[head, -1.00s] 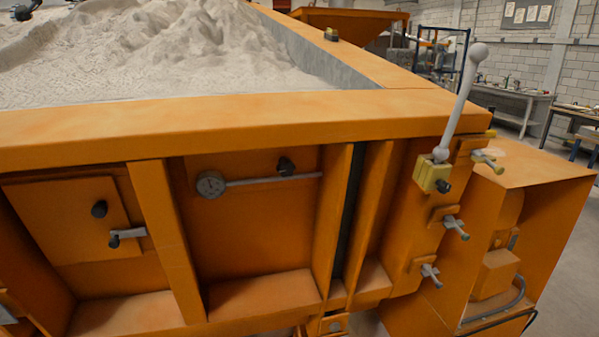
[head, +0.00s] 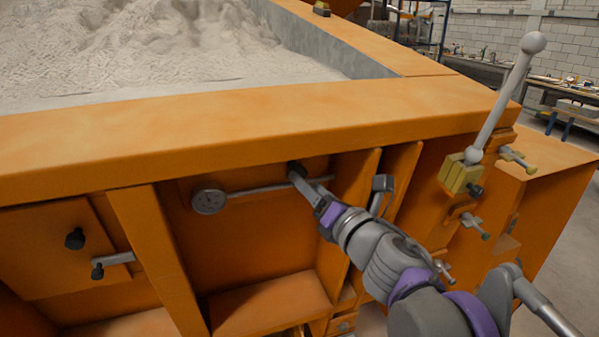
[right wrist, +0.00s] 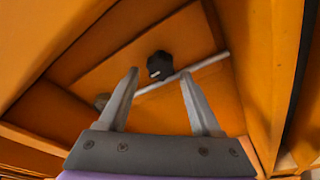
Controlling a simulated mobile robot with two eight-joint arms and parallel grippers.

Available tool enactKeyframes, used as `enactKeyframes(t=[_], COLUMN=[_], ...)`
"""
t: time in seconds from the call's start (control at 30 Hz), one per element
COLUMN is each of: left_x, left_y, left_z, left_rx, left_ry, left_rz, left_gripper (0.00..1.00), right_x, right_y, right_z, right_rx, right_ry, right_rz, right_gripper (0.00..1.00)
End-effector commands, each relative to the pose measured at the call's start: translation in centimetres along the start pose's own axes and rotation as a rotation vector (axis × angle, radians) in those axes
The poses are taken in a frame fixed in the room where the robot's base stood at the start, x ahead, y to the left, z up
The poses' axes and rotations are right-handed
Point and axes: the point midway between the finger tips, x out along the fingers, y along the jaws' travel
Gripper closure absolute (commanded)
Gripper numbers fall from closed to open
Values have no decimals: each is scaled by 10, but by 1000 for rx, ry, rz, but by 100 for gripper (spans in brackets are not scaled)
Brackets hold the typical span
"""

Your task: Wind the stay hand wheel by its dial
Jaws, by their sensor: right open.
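The round dial (head: 209,201) sits at the left end of a thin grey rod on the orange panel. The black lobed hand wheel (right wrist: 159,66) is on the panel just above this rod. In the head view the wheel (head: 295,166) is partly covered by my right gripper (head: 303,180). In the right wrist view my right gripper (right wrist: 159,76) is open, with the wheel showing between and beyond its fingertips. Neither finger visibly touches it. The left finger partly hides the rod's dial end. My left gripper is out of view.
The orange rim (head: 260,122) of the sandbed overhangs the panel. Orange ribs stand right of the wheel. A ball-topped lever (head: 500,95) and small clamp handles are farther right. Another black knob (head: 75,238) sits on the left panel.

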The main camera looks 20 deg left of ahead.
Motion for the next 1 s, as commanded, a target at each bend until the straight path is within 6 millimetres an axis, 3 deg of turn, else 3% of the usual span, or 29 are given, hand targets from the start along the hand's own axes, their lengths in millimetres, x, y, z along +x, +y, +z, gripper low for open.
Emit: enactKeyframes(t=[0.1, 0.3, 0.67, 1.0], left_x=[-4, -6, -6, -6], left_y=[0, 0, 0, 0], left_z=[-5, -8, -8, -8], left_rx=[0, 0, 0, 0], left_ry=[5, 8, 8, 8], left_rz=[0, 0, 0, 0], left_gripper=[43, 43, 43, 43], right_x=[22, 45, 50, 50], right_y=[1, 0, -1, -1], right_z=[2, 2, 1, 1], right_rx=[0, 0, 2, 2], right_ry=[-1, -2, -2, -2], right_rz=[0, 0, -2, -2], right_gripper=[34, 34, 34, 92])
